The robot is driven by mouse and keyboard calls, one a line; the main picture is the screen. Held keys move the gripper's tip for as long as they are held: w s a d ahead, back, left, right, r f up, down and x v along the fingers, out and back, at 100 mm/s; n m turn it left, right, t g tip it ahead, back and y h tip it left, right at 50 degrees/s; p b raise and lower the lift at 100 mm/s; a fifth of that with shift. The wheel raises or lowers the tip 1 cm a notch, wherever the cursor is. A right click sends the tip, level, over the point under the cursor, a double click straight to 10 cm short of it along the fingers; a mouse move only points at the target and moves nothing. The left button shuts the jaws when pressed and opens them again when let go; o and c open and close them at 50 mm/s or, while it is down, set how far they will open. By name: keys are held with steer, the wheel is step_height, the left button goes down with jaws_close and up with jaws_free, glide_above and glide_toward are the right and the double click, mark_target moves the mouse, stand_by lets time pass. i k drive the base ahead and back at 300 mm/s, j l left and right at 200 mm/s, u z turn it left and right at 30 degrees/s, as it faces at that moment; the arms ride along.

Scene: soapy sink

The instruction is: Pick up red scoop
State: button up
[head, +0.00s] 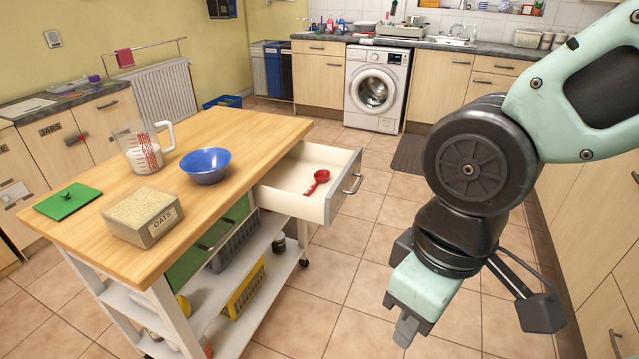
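The red scoop (318,181) lies inside the open white drawer (312,205) of the kitchen island, its bowl towards the back right and its handle towards the front left. My gripper (405,334) hangs in the air to the right of the drawer and nearer to me, well apart from the scoop. It points downward. Its fingers are small and seen from one side, so whether they are open or shut does not show. Nothing is visible hanging from it.
Tiled floor (345,270) is clear between island and arm.

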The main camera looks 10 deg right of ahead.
mark_target(321, 177)
steer(key=i+j, duration=0.15)
steer(key=i, duration=0.25)
steer(key=i+j+z, duration=0.15)
steer(key=i, duration=0.3)
steer(key=i+j, duration=0.15)
steer(key=i, duration=0.25)
steer(key=i+j+z, duration=0.1)
steer(key=i, duration=0.3)
